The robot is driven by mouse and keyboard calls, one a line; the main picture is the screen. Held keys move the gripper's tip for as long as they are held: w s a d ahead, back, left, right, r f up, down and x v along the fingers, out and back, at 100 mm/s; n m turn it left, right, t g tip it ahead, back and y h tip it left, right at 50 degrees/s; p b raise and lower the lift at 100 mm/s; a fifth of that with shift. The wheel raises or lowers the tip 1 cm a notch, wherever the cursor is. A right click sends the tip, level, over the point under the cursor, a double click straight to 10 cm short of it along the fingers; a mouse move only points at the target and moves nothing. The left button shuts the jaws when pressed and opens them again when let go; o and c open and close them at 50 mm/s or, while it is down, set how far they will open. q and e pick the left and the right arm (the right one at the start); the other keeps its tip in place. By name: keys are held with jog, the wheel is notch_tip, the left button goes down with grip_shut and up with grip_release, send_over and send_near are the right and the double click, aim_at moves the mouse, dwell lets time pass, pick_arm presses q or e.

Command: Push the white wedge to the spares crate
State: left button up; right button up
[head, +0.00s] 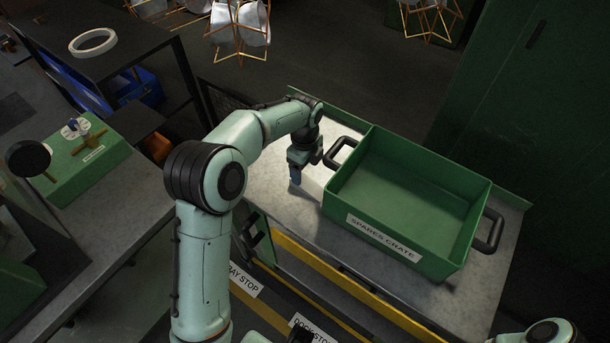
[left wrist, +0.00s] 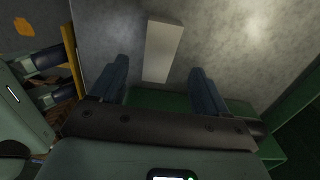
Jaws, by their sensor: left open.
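The white wedge (head: 316,181) lies on the grey worktop, close to the left side of the green spares crate (head: 400,190). I cannot tell whether it touches the crate. My left gripper (head: 296,179) is low over the worktop on the wedge's left side, pointing down, and hides part of it. In the left wrist view the wedge (left wrist: 163,46) is a pale block between the lines of the two open fingers (left wrist: 159,66), with gaps on both sides. Nothing is gripped. My right gripper is out of view; only part of my right arm shows at the lower right.
The crate is empty, with a black handle (head: 342,152) near my left gripper and another (head: 489,231) at right. A yellow rail (head: 345,290) runs along the worktop's front. A side bench (head: 95,205) at left holds a green block (head: 85,165).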

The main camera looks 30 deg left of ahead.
aim_at(305, 182)
pick_arm(q)
notch_tip(305, 182, up, 7)
jog(key=shift+r+p, duration=0.2)
jog(key=shift+p, duration=0.2)
dwell(0.4)
